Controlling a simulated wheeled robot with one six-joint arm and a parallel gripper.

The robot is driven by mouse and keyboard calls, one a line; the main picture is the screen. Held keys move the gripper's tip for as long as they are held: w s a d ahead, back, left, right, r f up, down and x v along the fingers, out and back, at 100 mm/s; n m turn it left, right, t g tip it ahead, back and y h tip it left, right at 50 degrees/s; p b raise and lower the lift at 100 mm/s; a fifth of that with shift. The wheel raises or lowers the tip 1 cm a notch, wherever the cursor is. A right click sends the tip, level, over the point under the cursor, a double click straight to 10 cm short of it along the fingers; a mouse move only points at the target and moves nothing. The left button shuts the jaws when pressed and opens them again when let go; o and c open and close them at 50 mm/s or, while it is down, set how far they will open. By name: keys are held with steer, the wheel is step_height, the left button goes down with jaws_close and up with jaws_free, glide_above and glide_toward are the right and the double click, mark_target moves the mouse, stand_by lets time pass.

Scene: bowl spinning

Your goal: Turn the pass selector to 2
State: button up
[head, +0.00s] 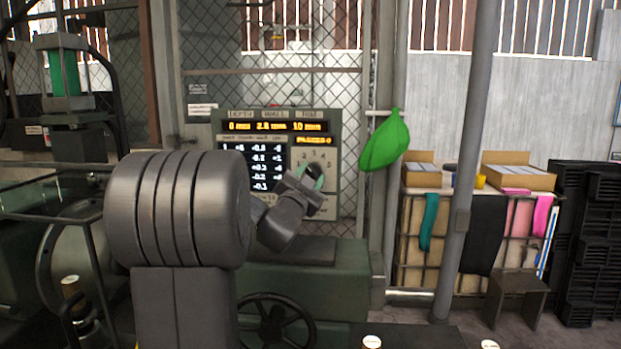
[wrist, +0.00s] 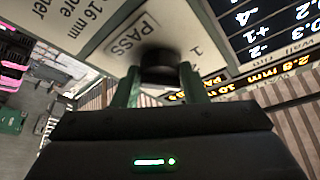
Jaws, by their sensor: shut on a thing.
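The pass selector (wrist: 160,62) is a dark round knob on a pale panel, below a boxed "PASS" label in the wrist view. A "1" shows to its right; other dial numbers are hidden behind my gripper there. My gripper (wrist: 160,75) has its two green fingers on either side of the knob, shut on it. In the head view my gripper (head: 314,180) reaches the selector dial on the right part of the control panel (head: 208,140). Numbers show around the top of the dial (head: 318,154). The knob's pointer direction cannot be made out.
The panel's lit display (head: 278,126) reads depth, wall and trim values above a table of numbers. A green bag (head: 385,143) hangs right of the panel. A handwheel (head: 275,322) is below. A grey pole (head: 468,170) and shelves with boxes (head: 515,172) stand to the right.

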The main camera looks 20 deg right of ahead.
stand_by(0.4)
steer(key=o, duration=1)
steer(key=shift+c, duration=0.2)
steer(key=shift+a, duration=0.1)
steer(key=b+v, duration=0.1)
steer(key=v, duration=1.2)
steer(key=shift+s+a+f+b, duration=0.15)
steer(key=shift+s+f+b, duration=0.1)
steer(key=shift+b, duration=0.1)
steer(key=shift+r, duration=0.1)
steer(key=p+x, duration=0.1)
steer(key=x, duration=1.2)
steer(key=shift+w+d+r+p, duration=0.15)
steer(key=shift+w+d+p, duration=0.1)
steer(key=shift+w+p, duration=0.1)
steer(key=shift+s, duration=0.1)
